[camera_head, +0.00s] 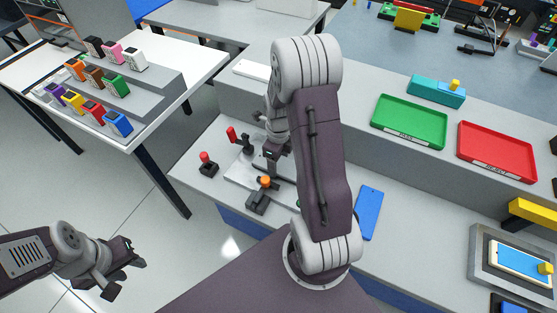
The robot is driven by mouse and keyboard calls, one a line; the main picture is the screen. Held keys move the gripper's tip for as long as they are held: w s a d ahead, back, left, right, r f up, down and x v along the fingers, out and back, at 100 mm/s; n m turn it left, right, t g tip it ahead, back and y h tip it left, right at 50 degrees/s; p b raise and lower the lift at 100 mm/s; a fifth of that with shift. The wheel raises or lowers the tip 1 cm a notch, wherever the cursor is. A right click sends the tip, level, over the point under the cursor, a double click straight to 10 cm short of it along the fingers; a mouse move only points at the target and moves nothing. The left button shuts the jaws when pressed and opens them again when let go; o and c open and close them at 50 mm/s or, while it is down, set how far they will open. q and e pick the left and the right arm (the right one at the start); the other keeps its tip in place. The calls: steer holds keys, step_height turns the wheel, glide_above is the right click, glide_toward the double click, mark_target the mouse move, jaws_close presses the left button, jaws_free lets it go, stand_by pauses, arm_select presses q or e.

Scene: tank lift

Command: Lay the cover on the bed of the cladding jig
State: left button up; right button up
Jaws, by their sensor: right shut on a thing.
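The cladding jig (238,174) appears to be the light grey plate on the near bench. Dark clamps with red and orange knobs stand around it. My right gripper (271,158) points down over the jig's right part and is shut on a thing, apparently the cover. My arm hides much of that thing and of the jig, so I cannot tell whether the cover touches the bed. My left gripper (124,272) is open and empty over the floor at lower left, away from the bench.
A blue plate (369,213) lies on the bench right of my arm. A green tray (409,121) and a red tray (497,151) sit on the raised shelf. A grey fixture (484,258) stands at far right. Coloured blocks stand on a stepped rack (153,94) at left.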

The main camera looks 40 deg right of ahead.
steer(key=shift+f, duration=0.2)
steer(key=o, duration=1.7)
steer(key=shift+o, duration=0.2)
step_height(320, 180, up, 8)
steer(key=p, duration=0.7)
steer(key=shift+r+p, duration=0.1)
steer(key=shift+p, duration=0.2)
